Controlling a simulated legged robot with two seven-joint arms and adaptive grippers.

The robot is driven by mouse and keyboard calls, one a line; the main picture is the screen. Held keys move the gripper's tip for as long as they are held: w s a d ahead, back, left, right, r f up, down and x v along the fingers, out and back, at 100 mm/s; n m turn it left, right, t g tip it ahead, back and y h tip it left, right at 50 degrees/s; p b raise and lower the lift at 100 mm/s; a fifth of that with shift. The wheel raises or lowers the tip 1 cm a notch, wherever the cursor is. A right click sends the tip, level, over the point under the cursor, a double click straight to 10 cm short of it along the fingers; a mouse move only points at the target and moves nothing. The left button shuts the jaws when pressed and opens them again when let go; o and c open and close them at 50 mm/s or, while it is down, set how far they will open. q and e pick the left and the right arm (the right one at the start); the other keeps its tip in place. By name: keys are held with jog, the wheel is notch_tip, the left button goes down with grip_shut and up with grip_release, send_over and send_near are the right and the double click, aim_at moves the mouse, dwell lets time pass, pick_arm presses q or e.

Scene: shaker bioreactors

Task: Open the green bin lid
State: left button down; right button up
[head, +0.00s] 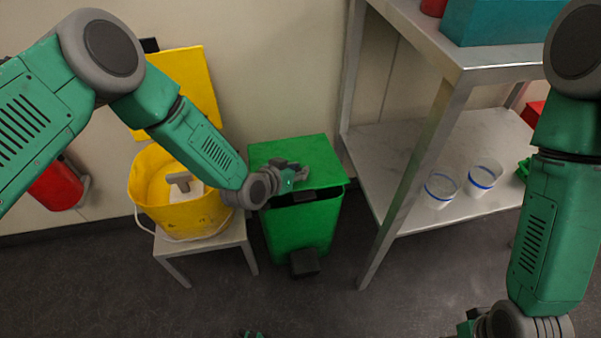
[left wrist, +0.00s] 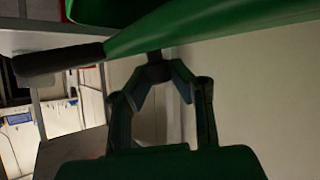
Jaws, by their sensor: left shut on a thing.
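The green bin (head: 302,231) stands on the floor in the middle of the head view.
A yellow bucket (head: 150,205) with a raised yellow lid (head: 195,80) stands on a small stool (head: 208,243) left of the bin. A metal shelf (head: 400,150) with two cups stands close on the right. The wall is behind; floor in front is mostly clear.

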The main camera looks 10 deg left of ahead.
pick_arm(q)
jog(key=w+r+g, duration=0.1)
jog(key=w+a+r+n+g, duration=0.1)
jog(key=r, duration=0.1)
jog(key=w+r+g, duration=0.1)
jog(key=r, duration=0.1)
jog(key=shift+a+r+n, duration=0.2)
jog(key=shift+r+n, duration=0.05)
jog(key=shift+n, duration=0.05)
jog(key=shift+w+a+r+g, duration=0.15)
jog(key=shift+w+r+g, duration=0.3)
jog(key=shift+r+g, duration=0.1)
pick_arm(e)
jog(key=shift+a+r, duration=0.1)
jog(key=shift+r, duration=0.3)
